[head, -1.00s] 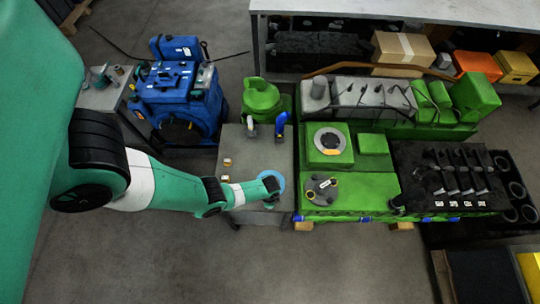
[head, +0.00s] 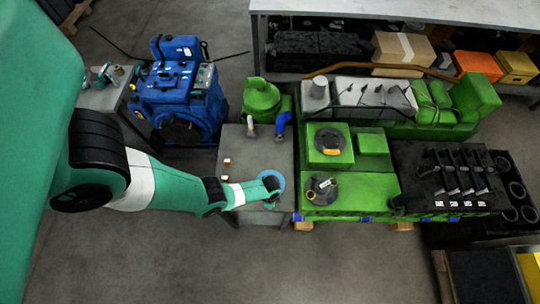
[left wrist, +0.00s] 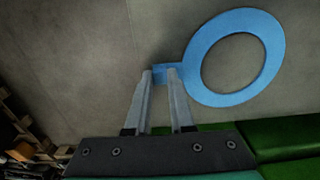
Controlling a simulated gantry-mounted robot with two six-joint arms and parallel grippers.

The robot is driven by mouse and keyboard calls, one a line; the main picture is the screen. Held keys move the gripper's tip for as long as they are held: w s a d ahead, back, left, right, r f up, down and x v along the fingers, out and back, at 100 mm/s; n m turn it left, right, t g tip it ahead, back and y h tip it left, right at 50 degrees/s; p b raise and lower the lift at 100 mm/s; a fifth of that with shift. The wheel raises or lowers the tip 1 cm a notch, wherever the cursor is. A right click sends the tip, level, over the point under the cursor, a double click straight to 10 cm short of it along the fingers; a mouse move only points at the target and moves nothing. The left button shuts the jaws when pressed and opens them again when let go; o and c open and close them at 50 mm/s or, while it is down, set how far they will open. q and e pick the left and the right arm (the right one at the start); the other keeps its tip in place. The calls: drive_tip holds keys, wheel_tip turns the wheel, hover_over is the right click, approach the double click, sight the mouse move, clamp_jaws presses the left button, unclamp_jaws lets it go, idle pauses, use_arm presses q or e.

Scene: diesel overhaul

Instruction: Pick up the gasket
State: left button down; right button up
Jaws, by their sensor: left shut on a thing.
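The gasket is a flat blue ring with a small tab on one side; in the left wrist view the gasket (left wrist: 190,58) shows whole, against the grey surface behind it. My left gripper (left wrist: 160,75) is shut on the tab, with the ring beyond the fingertips to the right. In the head view the gasket (head: 281,182) is at the front of the grey table, partly hidden by my left gripper (head: 271,187). I cannot tell whether the gasket touches the table. My right gripper is not in view.
The grey table (head: 258,153) also holds a blue-handled tool (head: 282,122) and small orange-and-white items (head: 226,163). The green engine block (head: 350,190) stands close to the right. A blue machine (head: 180,95) is at the back left. Open floor lies in front.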

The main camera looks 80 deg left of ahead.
use_arm(q)
drive_tip(key=shift+r+p, duration=0.65)
wheel_tip(320, 180, up, 3)
drive_tip(key=p, duration=0.2)
drive_tip(key=shift+f+p, duration=0.15)
drive_tip(key=shift+p, duration=0.2)
drive_tip(key=s+d+r+p, duration=0.7)
drive_tip(key=d+r+p, duration=0.2)
drive_tip(key=d, duration=0.3)
drive_tip(key=shift+p, duration=0.55)
